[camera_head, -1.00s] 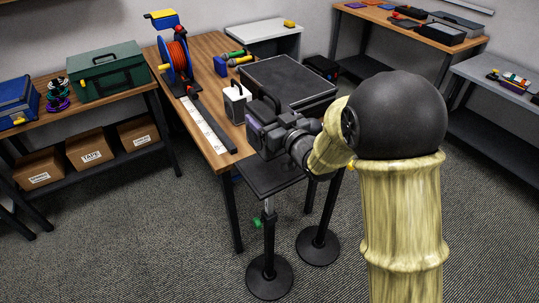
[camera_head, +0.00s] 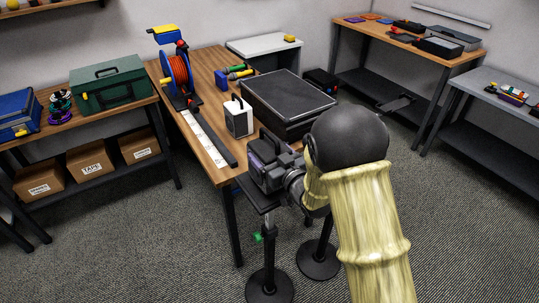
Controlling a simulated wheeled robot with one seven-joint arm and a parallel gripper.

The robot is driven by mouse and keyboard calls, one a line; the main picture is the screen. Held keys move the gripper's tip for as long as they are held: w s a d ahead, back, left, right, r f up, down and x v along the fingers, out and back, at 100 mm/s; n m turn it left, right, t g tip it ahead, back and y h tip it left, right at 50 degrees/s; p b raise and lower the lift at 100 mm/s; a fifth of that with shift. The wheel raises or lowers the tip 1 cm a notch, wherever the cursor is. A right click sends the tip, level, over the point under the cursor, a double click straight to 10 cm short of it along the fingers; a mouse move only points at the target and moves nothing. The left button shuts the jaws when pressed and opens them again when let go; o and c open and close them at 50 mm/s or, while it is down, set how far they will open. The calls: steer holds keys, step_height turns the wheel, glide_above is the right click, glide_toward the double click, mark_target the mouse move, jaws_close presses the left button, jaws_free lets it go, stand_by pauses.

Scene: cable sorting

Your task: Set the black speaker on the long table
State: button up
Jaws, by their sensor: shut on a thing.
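My gripper (camera_head: 272,170) is near the middle of the view, shut on what looks like the black speaker (camera_head: 273,140). Only the speaker's dark top and loop handle show; my gripper and wrist hide the rest. They are over or beside a small black stand top (camera_head: 257,194); contact cannot be told. The long table (camera_head: 209,140) has a wooden top and dark legs and runs away behind the stand.
On the long table are a cable reel (camera_head: 178,72), a light strip (camera_head: 206,135), a white box with a handle (camera_head: 239,118) and a large black case (camera_head: 288,96). Bare wood shows between strip and white box. Round stand bases (camera_head: 318,262) are on the floor.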

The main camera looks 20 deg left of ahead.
steer(key=shift+f, duration=0.15)
steer(key=shift+f, duration=0.1)
steer(key=o, duration=1.6)
steer(key=shift+f, duration=0.1)
steer(key=shift+s, duration=0.1)
steer(key=b+v, duration=1.6)
steer(key=v, duration=0.1)
steer(key=shift+s+d, duration=0.15)
